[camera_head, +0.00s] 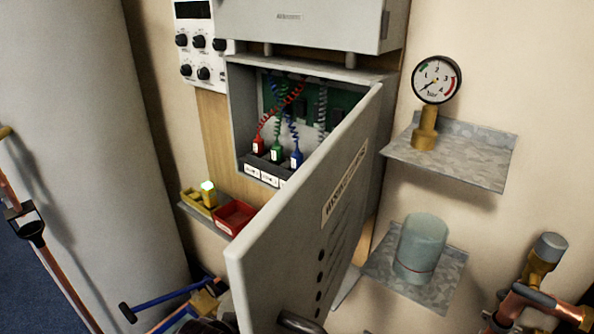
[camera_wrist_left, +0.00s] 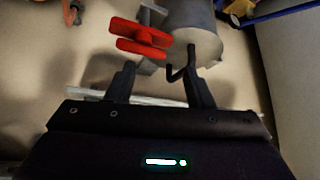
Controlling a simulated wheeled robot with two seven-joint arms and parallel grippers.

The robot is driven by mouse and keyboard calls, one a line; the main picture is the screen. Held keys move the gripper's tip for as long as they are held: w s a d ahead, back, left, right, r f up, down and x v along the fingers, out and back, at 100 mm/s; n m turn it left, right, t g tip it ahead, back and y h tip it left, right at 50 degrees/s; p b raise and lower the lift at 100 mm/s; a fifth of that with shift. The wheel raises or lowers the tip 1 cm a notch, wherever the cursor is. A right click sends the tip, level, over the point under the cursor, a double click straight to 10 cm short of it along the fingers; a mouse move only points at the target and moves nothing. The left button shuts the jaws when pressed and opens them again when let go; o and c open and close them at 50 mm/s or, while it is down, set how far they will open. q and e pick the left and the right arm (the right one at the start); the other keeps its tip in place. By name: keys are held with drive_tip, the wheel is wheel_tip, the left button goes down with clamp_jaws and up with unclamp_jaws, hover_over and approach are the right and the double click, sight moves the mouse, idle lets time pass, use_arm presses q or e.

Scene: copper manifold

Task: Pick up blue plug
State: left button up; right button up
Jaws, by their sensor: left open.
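The blue plug (camera_head: 296,158) stands upright in the open grey wall box, at the right end of a row in the head view. A green plug (camera_head: 276,153) and a red plug (camera_head: 258,145) are to its left. A coiled blue cable rises from the blue plug. My left gripper (camera_wrist_left: 160,82) is open in the left wrist view, with nothing between its fingers. The blue plug does not show in that view. I cannot make out the left gripper in the head view, and my right gripper is not in view.
The box door (camera_head: 300,215) stands open and juts forward, just right of the plugs. A red tray (camera_head: 235,217) sits below left. A red valve handle (camera_wrist_left: 140,38) lies beyond my left fingers.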

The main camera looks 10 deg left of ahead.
use_arm(q)
drive_tip(key=w+d+r+t+h, duration=0.1)
drive_tip(key=w+d+r+t, duration=0.3)
drive_tip(key=w+r, duration=0.85)
drive_tip(key=t+h, duration=0.2)
drive_tip(key=t, duration=0.4)
approach(295, 160)
drive_tip(key=shift+m, duration=0.4)
drive_tip(key=x, duration=0.5)
drive_tip(key=shift+d, duration=0.2)
drive_tip(key=shift+x, duration=0.75)
drive_tip(key=x, duration=0.5)
drive_tip(key=shift+a+p, duration=0.15)
drive_tip(key=shift+p, duration=0.15)
drive_tip(key=shift+s, duration=0.1)
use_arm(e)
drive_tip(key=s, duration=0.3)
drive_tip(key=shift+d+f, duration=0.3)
use_arm(q)
drive_tip(key=shift+c, duration=0.2)
drive_tip(key=c, duration=1)
